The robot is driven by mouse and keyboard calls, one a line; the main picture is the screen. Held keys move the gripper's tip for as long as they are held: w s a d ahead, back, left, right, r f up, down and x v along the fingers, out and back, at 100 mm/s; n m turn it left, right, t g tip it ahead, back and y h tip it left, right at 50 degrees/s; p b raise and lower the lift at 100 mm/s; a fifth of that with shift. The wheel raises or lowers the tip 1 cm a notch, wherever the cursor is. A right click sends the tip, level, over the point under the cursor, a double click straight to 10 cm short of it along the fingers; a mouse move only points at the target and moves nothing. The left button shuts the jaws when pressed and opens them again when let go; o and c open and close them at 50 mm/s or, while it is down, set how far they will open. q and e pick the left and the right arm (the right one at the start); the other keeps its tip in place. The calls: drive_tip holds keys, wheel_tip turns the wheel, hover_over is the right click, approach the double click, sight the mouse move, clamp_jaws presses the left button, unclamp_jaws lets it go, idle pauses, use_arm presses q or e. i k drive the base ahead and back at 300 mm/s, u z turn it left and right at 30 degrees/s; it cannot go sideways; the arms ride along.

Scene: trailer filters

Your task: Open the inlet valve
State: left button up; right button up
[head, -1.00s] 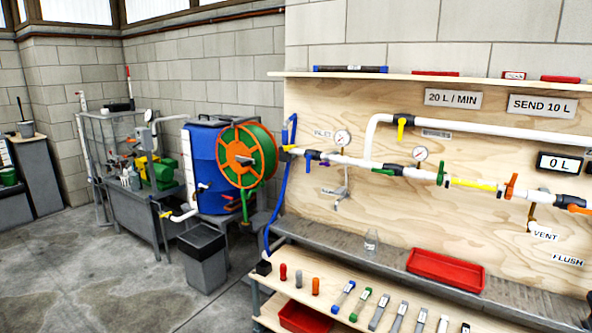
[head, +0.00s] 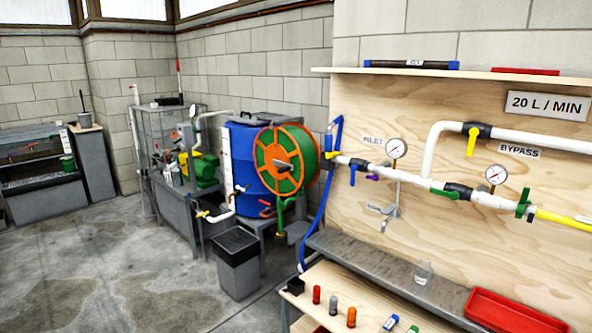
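The inlet valve (head: 358,165) is a black fitting on the white pipe at the left end of the plywood panel. Its small blue handle (head: 352,178) hangs down, across the line of the pipe. The INLET label (head: 373,140) is above it, beside a round gauge (head: 396,149). A blue hose (head: 322,215) runs down from the pipe's yellow left end. Neither of my grippers is in view.
A steel ledge (head: 345,256) and a lower wooden shelf with small coloured parts stand below the panel. A red tray (head: 515,318) is on the ledge at the right. A blue drum, hose reel (head: 286,162) and grey bin (head: 238,262) stand left. The floor (head: 120,270) at the left is clear.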

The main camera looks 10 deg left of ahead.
sight(354, 168)
drive_tip(key=u, duration=0.2)
drive_tip(key=i, duration=1.35)
drive_tip(key=u, duration=1.65)
drive_tip(key=i, duration=2.05)
drive_tip(key=z, duration=3)
